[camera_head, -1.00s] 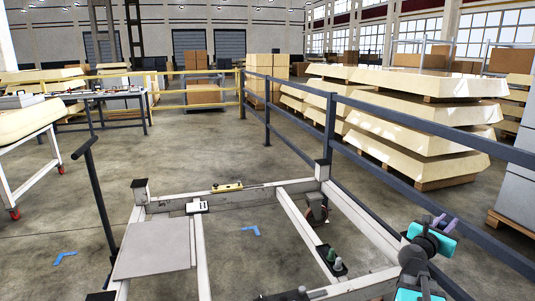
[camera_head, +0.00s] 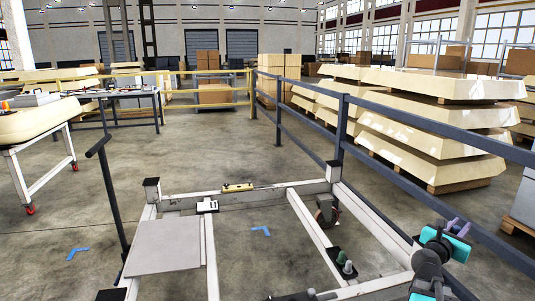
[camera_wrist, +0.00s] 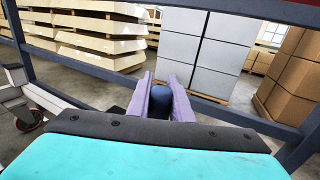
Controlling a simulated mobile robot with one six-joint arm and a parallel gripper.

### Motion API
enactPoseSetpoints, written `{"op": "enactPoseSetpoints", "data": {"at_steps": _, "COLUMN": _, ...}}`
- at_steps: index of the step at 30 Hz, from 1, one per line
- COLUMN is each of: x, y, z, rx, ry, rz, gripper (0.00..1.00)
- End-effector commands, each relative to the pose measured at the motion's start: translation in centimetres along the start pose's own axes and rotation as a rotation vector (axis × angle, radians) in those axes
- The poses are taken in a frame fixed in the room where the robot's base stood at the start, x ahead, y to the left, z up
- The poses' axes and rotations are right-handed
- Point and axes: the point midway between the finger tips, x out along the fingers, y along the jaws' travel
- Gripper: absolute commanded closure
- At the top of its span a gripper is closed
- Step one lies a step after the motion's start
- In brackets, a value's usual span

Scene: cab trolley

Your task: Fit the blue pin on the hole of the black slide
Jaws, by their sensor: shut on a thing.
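My gripper (camera_head: 457,226) is at the lower right of the head view, over the trolley's right side near the dark rail. In the wrist view its two purple fingers (camera_wrist: 161,80) are shut on the dark blue pin (camera_wrist: 160,101), which stands upright between them. The pin's lower end is hidden by my wrist. The pin cannot be made out in the head view. I cannot tell for sure which part is the black slide. A small black plate with green and grey pegs (camera_head: 342,264) sits on the trolley frame, left of my gripper and apart from it.
The white trolley frame (camera_head: 310,226) has a grey panel (camera_head: 164,246), a white block (camera_head: 207,206), a yellow piece (camera_head: 238,187) and a black handle post (camera_head: 112,195). A dark guard rail (camera_head: 440,220) runs along the right, before stacked cream slabs (camera_head: 435,130).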

Motion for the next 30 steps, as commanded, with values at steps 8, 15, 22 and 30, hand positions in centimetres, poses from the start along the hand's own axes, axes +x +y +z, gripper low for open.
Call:
{"op": "enactPoseSetpoints", "data": {"at_steps": 8, "x": -0.5, "y": 3.6, "z": -0.5, "rx": -0.008, "ry": 0.000, "rz": 0.138, "gripper": 1.00}}
{"op": "enactPoseSetpoints", "data": {"at_steps": 15, "x": -2.0, "y": 8.7, "z": -1.1, "rx": -0.018, "ry": 0.000, "rz": 0.338, "gripper": 1.00}}
{"op": "enactPoseSetpoints", "data": {"at_steps": 22, "x": -4.3, "y": 13.3, "z": -1.9, "rx": -0.026, "ry": 0.002, "rz": 0.534, "gripper": 1.00}}
{"op": "enactPoseSetpoints", "data": {"at_steps": 30, "x": -8.1, "y": 18.2, "z": -2.7, "rx": -0.032, "ry": 0.002, "rz": 0.763, "gripper": 1.00}}
